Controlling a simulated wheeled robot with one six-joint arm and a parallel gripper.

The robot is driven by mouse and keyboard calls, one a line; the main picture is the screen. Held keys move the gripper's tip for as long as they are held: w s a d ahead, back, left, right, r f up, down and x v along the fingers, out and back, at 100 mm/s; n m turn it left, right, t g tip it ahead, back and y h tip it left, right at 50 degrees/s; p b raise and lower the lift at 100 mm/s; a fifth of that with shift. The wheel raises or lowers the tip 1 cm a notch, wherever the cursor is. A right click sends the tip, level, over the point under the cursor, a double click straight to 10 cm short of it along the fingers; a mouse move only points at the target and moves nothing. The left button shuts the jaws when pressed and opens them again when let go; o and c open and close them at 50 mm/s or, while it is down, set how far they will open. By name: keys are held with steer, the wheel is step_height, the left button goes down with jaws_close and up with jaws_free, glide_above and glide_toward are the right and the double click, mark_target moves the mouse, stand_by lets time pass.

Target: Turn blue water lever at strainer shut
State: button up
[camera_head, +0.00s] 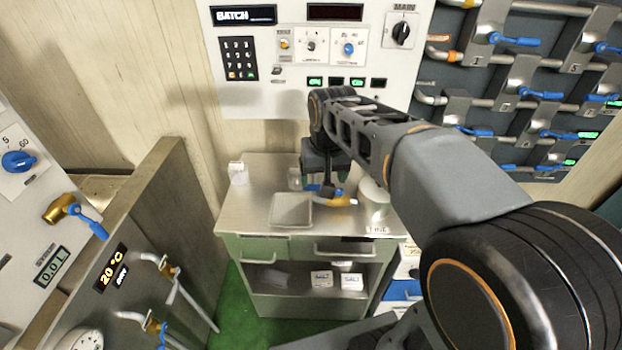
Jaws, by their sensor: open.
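A brass fitting (60,208) with a blue lever (91,221) is on the white panel at the left. The lever slants down to the right from the fitting. I cannot tell for sure whether this fitting is the strainer. My gripper (324,186) is far to the right of it, pointing down over the steel bench in the middle. It is open, and its fingertips are hard to make out. A small blue and yellow-orange thing (345,201) shows right beside the gripper, partly hidden by it. I cannot tell whether they touch.
A square tray (279,222) and a white container (238,173) stand on the steel bench (245,205). Brass taps (165,267) with pipes are at lower left, beside a metal partition (150,195). Several blue-levered valves (515,40) line the upper right wall.

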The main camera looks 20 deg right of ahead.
steer(key=w+d+m+g, duration=0.1)
steer(key=w+m+g, duration=0.1)
steer(key=w, duration=1)
step_height(320, 180, down, 14)
steer(key=shift+s+r, duration=0.1)
steer(key=shift+c, duration=0.2)
steer(key=c, duration=1.2)
steer(key=shift+c, duration=0.3)
